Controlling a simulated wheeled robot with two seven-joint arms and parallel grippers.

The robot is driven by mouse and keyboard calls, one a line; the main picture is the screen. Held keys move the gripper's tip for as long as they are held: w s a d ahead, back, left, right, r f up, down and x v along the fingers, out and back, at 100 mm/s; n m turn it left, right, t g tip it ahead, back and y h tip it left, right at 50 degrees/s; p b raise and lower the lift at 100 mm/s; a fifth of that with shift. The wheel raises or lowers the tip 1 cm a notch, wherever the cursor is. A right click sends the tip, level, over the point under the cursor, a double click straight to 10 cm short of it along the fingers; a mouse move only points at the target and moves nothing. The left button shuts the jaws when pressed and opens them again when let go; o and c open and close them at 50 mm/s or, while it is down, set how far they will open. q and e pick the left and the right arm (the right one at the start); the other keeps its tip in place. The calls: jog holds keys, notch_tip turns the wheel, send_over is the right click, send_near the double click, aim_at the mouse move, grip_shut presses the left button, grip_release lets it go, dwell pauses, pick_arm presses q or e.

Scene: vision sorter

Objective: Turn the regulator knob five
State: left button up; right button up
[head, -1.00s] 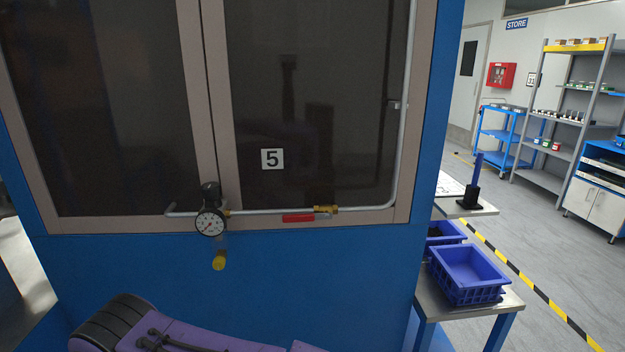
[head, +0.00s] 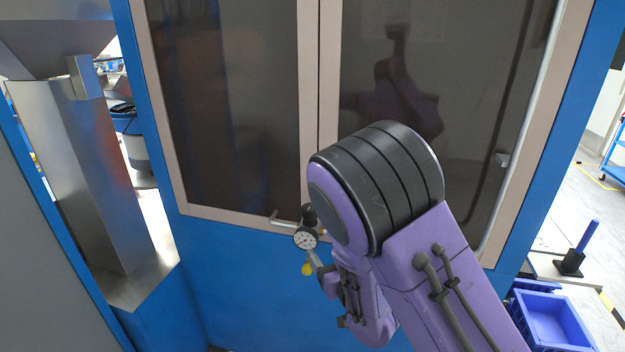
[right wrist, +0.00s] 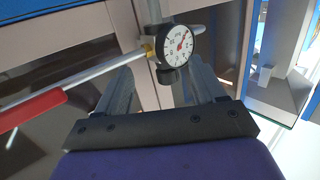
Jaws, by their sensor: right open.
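The regulator on the blue cabinet front has a black knob (head: 308,213) on top, a white round gauge (head: 306,239) and a yellow bottom end (head: 307,269). In the right wrist view the picture is turned over, with the gauge (right wrist: 178,45) at the top and the dark knob (right wrist: 171,76) below it. My right gripper (right wrist: 163,80) is open and empty, its two fingers pointing toward the knob, one on either side in the picture. I cannot tell whether they touch it. My right arm hides most of this gripper in the head view. My left gripper is not in view.
A metal pipe (head: 286,222) runs to the regulator. A red lever (right wrist: 32,108) sits on the pipe line in the right wrist view. The cabinet's dark windows (head: 235,110) stand behind. A blue crate (head: 552,322) stands at the lower right, and a steel column (head: 80,170) at the left.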

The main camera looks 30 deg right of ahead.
jog(key=t, duration=0.1)
send_near(309, 209)
jog(key=d, duration=0.1)
jog(key=shift+n, duration=0.3)
jog(key=p+x, duration=0.1)
jog(key=x, duration=0.2)
jog(key=p+x, duration=0.1)
jog(key=x, duration=0.3)
jog(key=p+x, duration=0.2)
jog(key=x, duration=0.1)
jog(key=shift+w+f, duration=0.15)
jog(key=shift+f, duration=0.2)
jog(key=shift+w+f, duration=0.1)
jog(key=shift+w, duration=0.3)
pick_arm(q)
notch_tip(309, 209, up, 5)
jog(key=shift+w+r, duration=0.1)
pick_arm(e)
jog(key=c, duration=1)
jog(key=shift+o, duration=0.2)
